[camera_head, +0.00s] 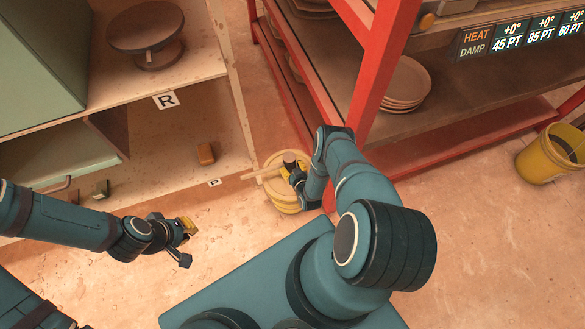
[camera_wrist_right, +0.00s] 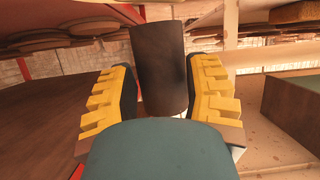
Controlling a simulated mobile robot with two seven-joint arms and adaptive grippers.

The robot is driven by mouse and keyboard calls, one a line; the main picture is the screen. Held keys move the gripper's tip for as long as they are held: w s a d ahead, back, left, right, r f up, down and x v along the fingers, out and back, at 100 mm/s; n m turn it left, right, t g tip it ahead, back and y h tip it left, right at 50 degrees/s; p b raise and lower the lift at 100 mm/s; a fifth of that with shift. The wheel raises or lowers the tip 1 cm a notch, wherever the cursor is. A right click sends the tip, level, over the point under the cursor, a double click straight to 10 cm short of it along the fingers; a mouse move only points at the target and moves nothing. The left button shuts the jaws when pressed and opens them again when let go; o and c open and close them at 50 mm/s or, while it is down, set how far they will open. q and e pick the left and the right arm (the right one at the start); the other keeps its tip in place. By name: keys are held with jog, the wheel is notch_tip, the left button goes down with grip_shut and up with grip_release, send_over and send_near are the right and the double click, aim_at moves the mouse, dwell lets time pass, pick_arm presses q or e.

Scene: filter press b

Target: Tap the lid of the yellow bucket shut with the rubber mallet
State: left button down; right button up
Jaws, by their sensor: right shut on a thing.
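The yellow bucket (camera_head: 287,208) stands on the floor between the shelf and the red rack, with a pale round lid (camera_head: 270,189) on top. I cannot tell how well the lid is seated. My right gripper (camera_head: 298,176) is over the bucket, shut on the mallet. The mallet's dark head (camera_wrist_right: 158,75) is between the yellow finger pads in the right wrist view, and its pale handle (camera_head: 255,176) points left over the lid. The arm hides the bucket's right side. My left gripper (camera_head: 187,241) is open and empty, left of the bucket.
A wooden shelf (camera_head: 210,80) with a brown block (camera_head: 206,154) stands at the left. A red rack (camera_head: 375,70) with stacked plates (camera_head: 405,85) is close behind my right arm. Another yellow bucket (camera_head: 548,160) stands at the far right. The front floor is clear.

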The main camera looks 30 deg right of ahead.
aim_at(293, 159)
jog(key=shift+r+p, duration=1.95)
jog(key=shift+r, duration=0.7)
jog(key=shift+r+p, duration=0.95)
jog(key=shift+r, duration=0.25)
jog(key=shift+f, duration=0.1)
